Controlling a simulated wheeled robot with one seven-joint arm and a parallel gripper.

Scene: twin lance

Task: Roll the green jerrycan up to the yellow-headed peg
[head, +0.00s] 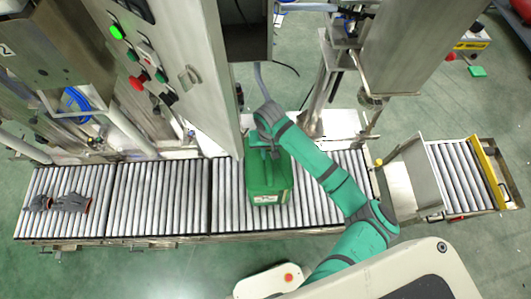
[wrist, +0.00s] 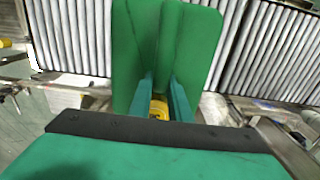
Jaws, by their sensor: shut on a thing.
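The green jerrycan (head: 268,182) stands on the roller conveyor in the head view, with a pale label low on its near side. In the wrist view the jerrycan (wrist: 205,45) fills the upper middle. My gripper (head: 268,148) is over the top of the jerrycan. In the wrist view my gripper's two teal fingers (wrist: 165,95) are shut on its raised ridge or handle. A small yellow part shows between the fingers; I cannot tell what it is. The yellow-headed peg (head: 378,162) is at the right end of the conveyor, right of the jerrycan and apart from it.
The roller conveyor (head: 160,200) runs left to right, with bare rollers between jerrycan and peg. Grey gloves (head: 70,203) lie at its left end. A control cabinet (head: 185,60) overhangs behind. A separate roller section (head: 465,175) with a yellow edge stands at right.

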